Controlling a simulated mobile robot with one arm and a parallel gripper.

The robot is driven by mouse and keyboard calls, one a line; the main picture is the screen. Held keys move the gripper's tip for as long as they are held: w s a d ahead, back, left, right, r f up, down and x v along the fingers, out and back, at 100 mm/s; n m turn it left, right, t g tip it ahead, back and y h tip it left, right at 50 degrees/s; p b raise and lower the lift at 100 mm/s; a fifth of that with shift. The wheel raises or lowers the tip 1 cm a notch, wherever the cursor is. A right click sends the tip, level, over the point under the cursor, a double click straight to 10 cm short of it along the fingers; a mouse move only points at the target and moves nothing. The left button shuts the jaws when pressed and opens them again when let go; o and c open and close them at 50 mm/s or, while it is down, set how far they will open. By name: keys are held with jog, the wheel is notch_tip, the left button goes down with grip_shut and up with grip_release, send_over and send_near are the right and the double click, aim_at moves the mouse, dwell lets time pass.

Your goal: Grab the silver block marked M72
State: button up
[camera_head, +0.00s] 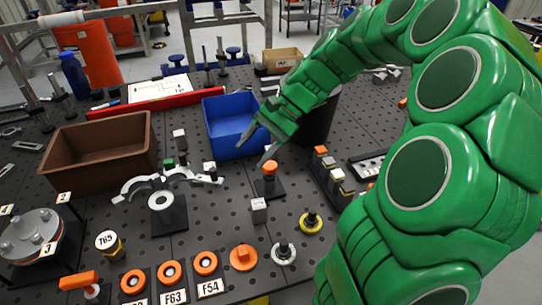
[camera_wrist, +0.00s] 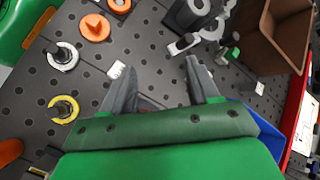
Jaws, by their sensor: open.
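A small silver block (camera_head: 259,212) with a pale marked top stands on the dark perforated table, near the middle. I cannot read its mark for certain. It also shows in the wrist view (camera_wrist: 117,69), beside the tip of the left finger. Two similar small blocks stand farther back, one near the brown bin (camera_head: 179,141) and one by the blue bin (camera_head: 209,169). My gripper (camera_head: 262,146) is open and empty, above the table between the blue bin and the silver block. In the wrist view my gripper (camera_wrist: 152,70) has bare table between its fingers.
An orange-topped post (camera_head: 269,170) stands close under my gripper. A blue bin (camera_head: 232,142) and brown bin (camera_head: 85,178) stand behind and left.

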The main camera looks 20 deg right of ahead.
jog(key=w+d+f+m+t+y, duration=0.2)
jog(key=w+d+f+m, duration=0.35)
jog(key=d, duration=0.45)
jog(key=w+d+f+m+t+y, duration=0.1)
jog(key=w+d+f+m+t, duration=0.25)
jog(key=w+d, duration=0.45)
jog(key=shift+g, duration=0.35)
jog(key=x, duration=0.7)
jog(key=s+f+x, duration=0.1)
jog(key=x, duration=0.3)
jog(key=shift+s+f, duration=0.1)
jog(key=shift+d, duration=0.1)
jog(key=c, duration=1)
